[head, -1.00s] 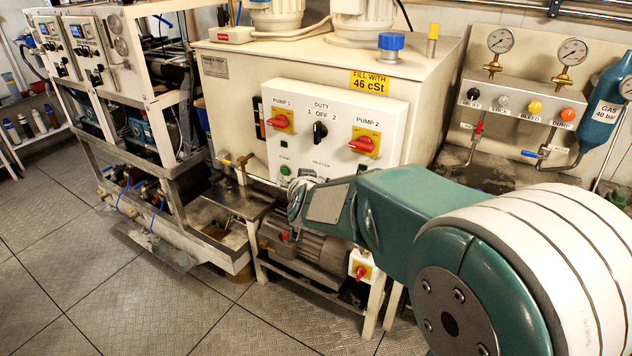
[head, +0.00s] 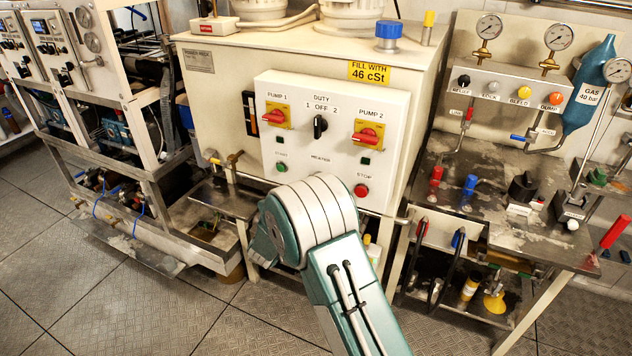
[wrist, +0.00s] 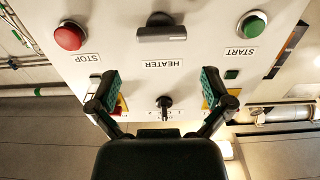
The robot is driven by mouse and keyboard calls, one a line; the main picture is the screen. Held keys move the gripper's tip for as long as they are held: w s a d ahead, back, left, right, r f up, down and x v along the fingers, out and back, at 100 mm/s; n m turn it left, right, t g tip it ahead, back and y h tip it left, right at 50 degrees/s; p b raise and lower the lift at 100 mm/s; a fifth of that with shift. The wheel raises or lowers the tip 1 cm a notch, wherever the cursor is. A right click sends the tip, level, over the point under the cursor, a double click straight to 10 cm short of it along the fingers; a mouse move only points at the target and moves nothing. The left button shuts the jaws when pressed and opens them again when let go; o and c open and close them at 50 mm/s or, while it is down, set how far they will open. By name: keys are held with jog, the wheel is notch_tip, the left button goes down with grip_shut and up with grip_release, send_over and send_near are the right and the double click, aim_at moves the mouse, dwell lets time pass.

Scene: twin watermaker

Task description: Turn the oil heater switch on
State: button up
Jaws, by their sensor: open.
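The heater switch (wrist: 162,30) is a black knob beside the HEATER label, seen upside down in the wrist view, with its bar lying across the picture. In the head view my arm hides it. It sits on the white control panel (head: 385,105) of the oil tank. My gripper (wrist: 161,85) is open and empty, its green-padded fingers spread apart in front of the panel. The switch shows beyond the fingertips, centred between them. My gripper is hidden behind my arm in the head view.
The red STOP button (wrist: 69,36) and green START button (wrist: 252,25) flank the switch. The DUTY knob (head: 320,125) and the red pump switches (head: 276,116) and (head: 367,137) sit higher on the panel. A metal bench (head: 480,225) with valves stands at right.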

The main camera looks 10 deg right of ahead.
jog(key=x, duration=0.8)
jog(key=shift+w+a, duration=0.15)
jog(key=shift+w+d, duration=0.2)
jog(key=shift+d, duration=0.05)
jog(key=c, duration=0.8)
